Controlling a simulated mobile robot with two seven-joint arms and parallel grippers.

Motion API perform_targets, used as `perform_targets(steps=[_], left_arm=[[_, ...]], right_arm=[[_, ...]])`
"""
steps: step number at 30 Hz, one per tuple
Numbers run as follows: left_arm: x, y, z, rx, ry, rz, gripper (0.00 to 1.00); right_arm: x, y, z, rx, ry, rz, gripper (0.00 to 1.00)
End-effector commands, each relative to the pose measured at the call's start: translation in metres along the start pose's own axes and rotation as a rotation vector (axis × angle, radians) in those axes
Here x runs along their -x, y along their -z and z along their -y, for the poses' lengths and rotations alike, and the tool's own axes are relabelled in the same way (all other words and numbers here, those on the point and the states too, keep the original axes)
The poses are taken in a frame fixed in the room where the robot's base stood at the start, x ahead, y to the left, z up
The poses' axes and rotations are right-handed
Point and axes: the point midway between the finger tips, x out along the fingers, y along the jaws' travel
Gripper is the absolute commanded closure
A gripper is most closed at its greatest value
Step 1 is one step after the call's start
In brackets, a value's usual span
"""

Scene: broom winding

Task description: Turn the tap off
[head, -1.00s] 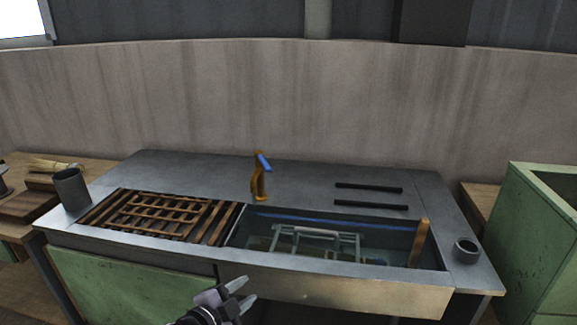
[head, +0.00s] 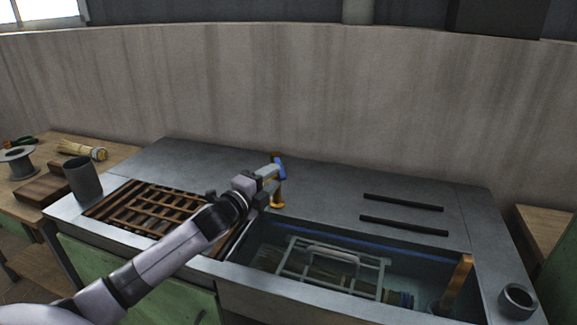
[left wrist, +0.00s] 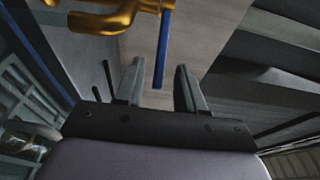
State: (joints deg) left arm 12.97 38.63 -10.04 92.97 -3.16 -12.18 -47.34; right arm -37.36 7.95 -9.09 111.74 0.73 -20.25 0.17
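The brass tap (head: 278,197) stands on the metal counter behind the sink, with a blue lever (head: 282,169) at its top. My left gripper (head: 272,181) is at the tap, its fingers pointing at the lever from the left. In the left wrist view the brass tap body (left wrist: 118,17) is at the upper left, and the blue lever (left wrist: 163,48) hangs down. The lever's lower end shows in the gap between the open fingers of my left gripper (left wrist: 160,76). I cannot tell whether either finger touches it. My right gripper is not in view.
The sink (head: 235,283) holds water, a grey rack (head: 330,260) and straw bundles. A slatted wooden grate (head: 150,208) is left of it. A grey cup (head: 82,180) stands at the left, a small pot (head: 517,300) at the right. Two black bars (head: 403,202) lie behind the sink.

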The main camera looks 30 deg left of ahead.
Motion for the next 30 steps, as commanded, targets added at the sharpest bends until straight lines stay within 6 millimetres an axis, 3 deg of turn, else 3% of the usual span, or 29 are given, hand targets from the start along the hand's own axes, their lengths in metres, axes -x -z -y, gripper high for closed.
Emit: perform_targets(steps=[15,29,30], left_arm=[[-0.056,0.001,0.001,0.003,0.002,-0.001,0.62],[-0.063,0.001,0.001,0.002,0.000,-0.001,0.62],[-0.063,0.001,0.001,0.002,0.000,-0.001,0.71]], right_arm=[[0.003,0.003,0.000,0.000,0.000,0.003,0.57],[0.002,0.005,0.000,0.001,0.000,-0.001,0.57],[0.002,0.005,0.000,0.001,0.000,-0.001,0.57]])
